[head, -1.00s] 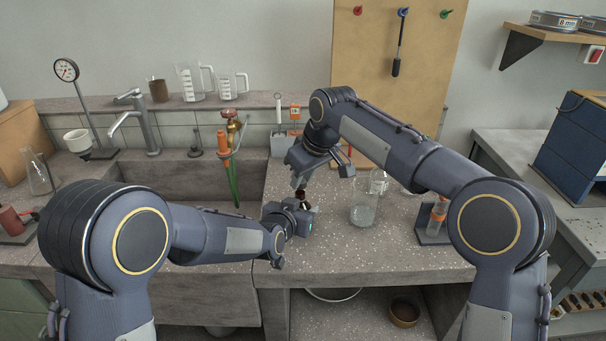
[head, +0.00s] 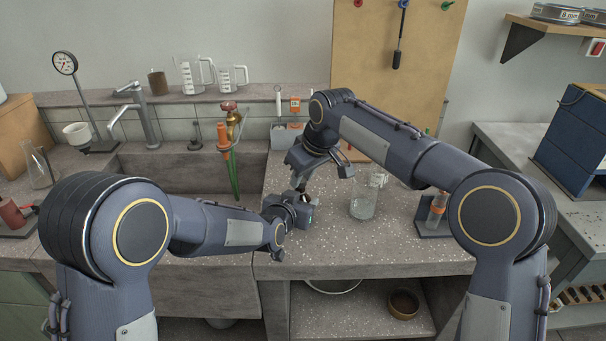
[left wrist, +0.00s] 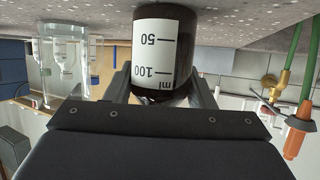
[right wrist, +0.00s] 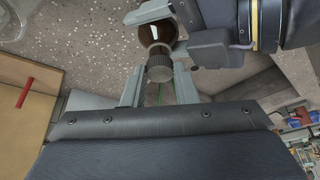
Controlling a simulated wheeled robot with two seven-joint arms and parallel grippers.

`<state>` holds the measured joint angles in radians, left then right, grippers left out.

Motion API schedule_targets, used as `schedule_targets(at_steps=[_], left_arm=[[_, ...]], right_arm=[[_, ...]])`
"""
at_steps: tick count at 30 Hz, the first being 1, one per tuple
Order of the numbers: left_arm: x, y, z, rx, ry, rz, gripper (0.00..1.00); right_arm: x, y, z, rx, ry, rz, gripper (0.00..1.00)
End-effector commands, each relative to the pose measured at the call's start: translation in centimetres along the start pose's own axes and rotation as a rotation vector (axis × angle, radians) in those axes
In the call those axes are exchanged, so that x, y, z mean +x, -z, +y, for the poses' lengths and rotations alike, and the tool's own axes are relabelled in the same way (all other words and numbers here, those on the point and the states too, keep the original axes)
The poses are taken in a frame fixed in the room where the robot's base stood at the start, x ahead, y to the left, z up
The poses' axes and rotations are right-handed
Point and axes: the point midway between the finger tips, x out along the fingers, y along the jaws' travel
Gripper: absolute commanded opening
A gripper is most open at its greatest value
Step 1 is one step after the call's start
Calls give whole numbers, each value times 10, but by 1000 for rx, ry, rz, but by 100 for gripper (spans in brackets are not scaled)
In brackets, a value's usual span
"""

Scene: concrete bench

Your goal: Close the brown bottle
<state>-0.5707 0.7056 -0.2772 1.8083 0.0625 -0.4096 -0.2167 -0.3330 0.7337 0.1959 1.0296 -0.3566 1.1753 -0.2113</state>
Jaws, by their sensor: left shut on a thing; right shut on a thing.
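The brown bottle (left wrist: 182,60) is dark glass with a white scale label marked 50, 100 and ml. It is upside down in the left wrist view, and my left gripper (left wrist: 160,90) is shut around its body. In the right wrist view the bottle (right wrist: 152,33) shows between my left fingers. My right gripper (right wrist: 159,80) is shut on a dark ridged cap (right wrist: 159,70). The cap is lined up with the bottle's neck and very near it; I cannot tell whether they touch. In the head view my grippers mostly hide both.
A glass beaker (head: 362,207) stands on the bench just right of my grippers. A holder with an orange-banded bottle (head: 437,210) is farther right. The sink (head: 190,170) lies left, with a green hose (head: 234,178). The bench front is clear.

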Motion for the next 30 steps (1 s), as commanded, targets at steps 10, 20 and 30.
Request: schedule_targets(at_steps=[10, 20, 30], left_arm=[[0, 0, 0, 0, 0, 1, 8], [0, 0, 0, 0, 0, 1, 8], [0, 0, 0, 0, 0, 0, 0]], right_arm=[[4, -1, 0, 0, 0, 1, 5], [10, -4, 0, 0, 0, 0, 5], [11, -3, -6, 261, -115, -6, 5]])
